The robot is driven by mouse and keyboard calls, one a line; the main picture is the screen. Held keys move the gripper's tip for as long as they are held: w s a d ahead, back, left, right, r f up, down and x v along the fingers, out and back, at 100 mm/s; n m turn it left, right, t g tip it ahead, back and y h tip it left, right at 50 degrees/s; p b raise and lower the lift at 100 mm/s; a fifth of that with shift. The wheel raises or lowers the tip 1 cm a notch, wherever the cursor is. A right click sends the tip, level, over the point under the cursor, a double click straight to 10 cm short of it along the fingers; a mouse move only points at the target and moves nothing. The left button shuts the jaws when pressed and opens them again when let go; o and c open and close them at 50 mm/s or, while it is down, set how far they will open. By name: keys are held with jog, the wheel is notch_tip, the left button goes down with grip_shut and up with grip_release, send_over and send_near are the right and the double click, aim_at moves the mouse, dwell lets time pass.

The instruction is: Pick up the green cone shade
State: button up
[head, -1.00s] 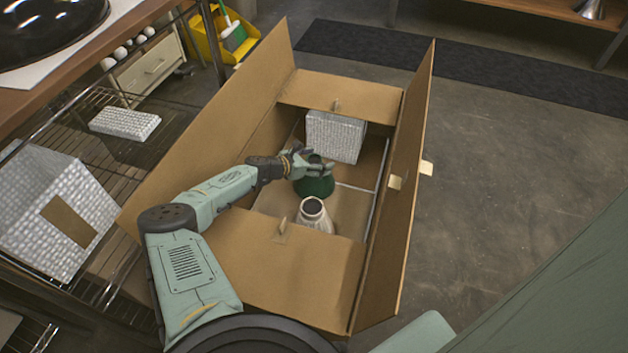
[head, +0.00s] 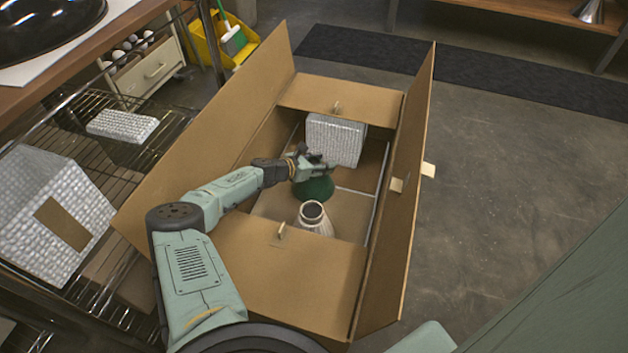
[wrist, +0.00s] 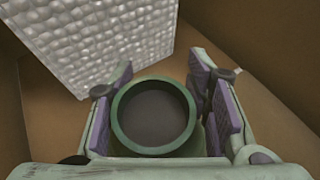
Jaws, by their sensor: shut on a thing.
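The green cone shade (head: 314,189) stands inside the open cardboard box (head: 300,258), in front of a white textured block. My gripper (head: 316,168) is at the top of the shade and shut on its narrow neck. In the wrist view the shade's round green rim (wrist: 117,131) and dark opening lie between my gripper's purple-padded fingers (wrist: 160,105). I cannot tell whether the shade touches the box floor.
A pale ribbed shade (head: 313,217) stands in the box just in front of the green one. The white textured block (head: 336,139) stands close behind it and shows in the wrist view (wrist: 105,38). Tall flaps (head: 396,190) rise at the box sides. A wire rack (head: 120,160) is at left.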

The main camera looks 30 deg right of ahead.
grip_shut()
jog(key=shift+a, duration=0.1)
dwell(0.5)
